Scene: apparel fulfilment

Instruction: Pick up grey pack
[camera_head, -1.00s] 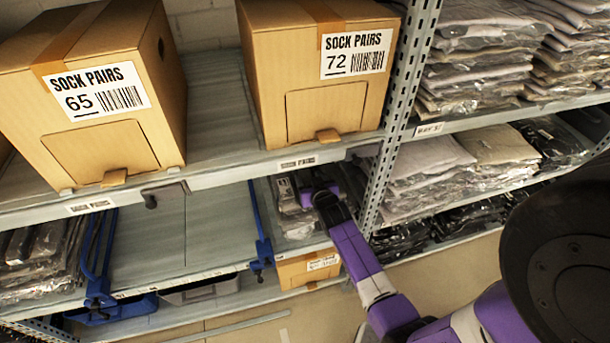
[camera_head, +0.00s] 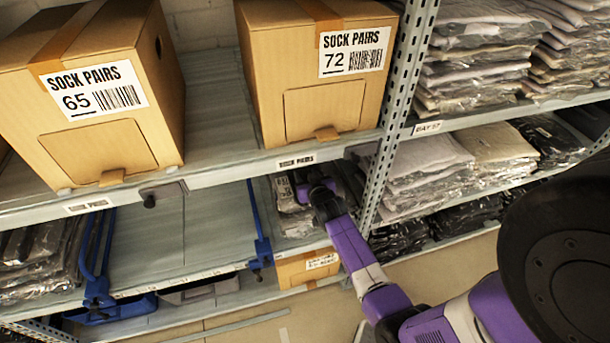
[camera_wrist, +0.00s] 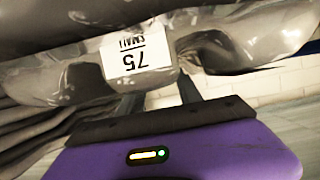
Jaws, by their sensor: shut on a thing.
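A grey plastic-wrapped pack (camera_wrist: 215,52) with a white label reading "75 SMALL" fills the upper part of the wrist view. My gripper (camera_wrist: 160,88) is shut on the near edge of this pack, just below the label. The fingertips are hidden by the folded plastic. In the head view my gripper (camera_head: 318,190) reaches into the lower shelf bay, under the shelf that bears the sock boxes. The grey packs (camera_head: 286,196) there lie beside and partly behind it. I cannot tell the held pack's full outline in that view.
A blue divider (camera_head: 259,230) stands left of the packs, and a perforated post (camera_head: 388,140) stands to the right. The shelf edge (camera_head: 235,172) runs close above my gripper. A cardboard box (camera_head: 303,268) is below. The shelf left of the divider has bare room (camera_head: 215,230).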

